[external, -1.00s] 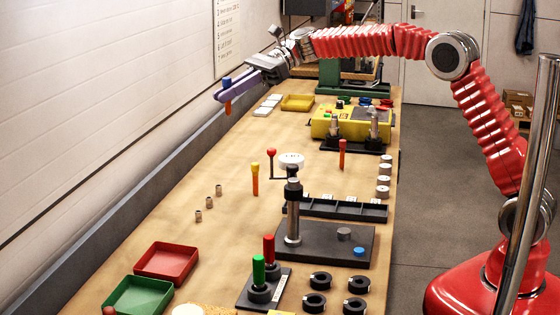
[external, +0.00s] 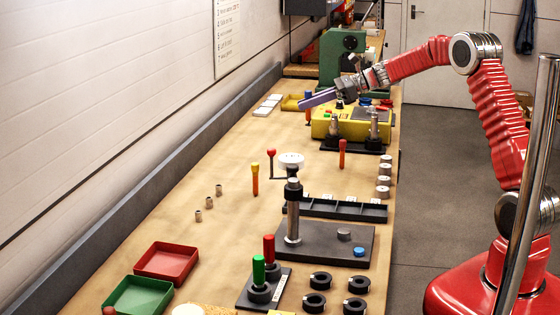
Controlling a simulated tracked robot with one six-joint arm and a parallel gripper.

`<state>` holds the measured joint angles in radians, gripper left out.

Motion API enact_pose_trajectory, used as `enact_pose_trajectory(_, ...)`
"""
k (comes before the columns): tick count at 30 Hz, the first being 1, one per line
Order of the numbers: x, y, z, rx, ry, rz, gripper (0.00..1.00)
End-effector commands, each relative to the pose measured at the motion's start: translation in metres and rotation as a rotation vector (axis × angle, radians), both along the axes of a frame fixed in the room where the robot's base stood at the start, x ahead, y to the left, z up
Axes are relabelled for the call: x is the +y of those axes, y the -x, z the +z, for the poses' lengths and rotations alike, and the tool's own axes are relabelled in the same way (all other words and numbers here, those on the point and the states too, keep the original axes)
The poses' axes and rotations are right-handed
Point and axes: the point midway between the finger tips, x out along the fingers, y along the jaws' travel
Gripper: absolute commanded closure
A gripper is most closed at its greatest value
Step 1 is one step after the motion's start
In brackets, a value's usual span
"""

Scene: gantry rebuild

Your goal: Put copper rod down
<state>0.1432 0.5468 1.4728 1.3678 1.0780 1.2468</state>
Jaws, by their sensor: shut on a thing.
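The copper rod (external: 308,116) has a blue top and is upright in my gripper (external: 305,103). The long purple fingers are shut around it just below its blue top. The rod's lower end is beside the left end of the yellow box; I cannot tell whether it touches the bench. Two similar rods stand on the wooden bench (external: 215,150): one with a yellow top (external: 255,180) and one with a red top (external: 342,155).
The yellow box (external: 350,121) is right beside the rod, with a yellow tray (external: 293,103) behind. A green machine (external: 341,60) stands farther back. A black stand (external: 293,210) is nearer the camera.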

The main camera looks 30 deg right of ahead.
Motion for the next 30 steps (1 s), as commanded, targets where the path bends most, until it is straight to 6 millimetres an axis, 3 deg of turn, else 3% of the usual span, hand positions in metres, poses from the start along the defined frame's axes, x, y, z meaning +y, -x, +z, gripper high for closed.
enact_pose_trajectory(3,-0.038,-0.003,-0.019,0.002,-0.002,-0.063,1.00)
enact_pose_trajectory(7,-0.059,-0.003,-0.038,0.001,-0.004,-0.103,1.00)
enact_pose_trajectory(10,-0.060,-0.004,-0.050,-0.003,-0.007,-0.112,1.00)
enact_pose_trajectory(23,-0.060,-0.006,-0.049,-0.007,-0.010,-0.103,1.00)
enact_pose_trajectory(30,-0.060,-0.006,-0.078,-0.003,-0.011,-0.103,1.00)
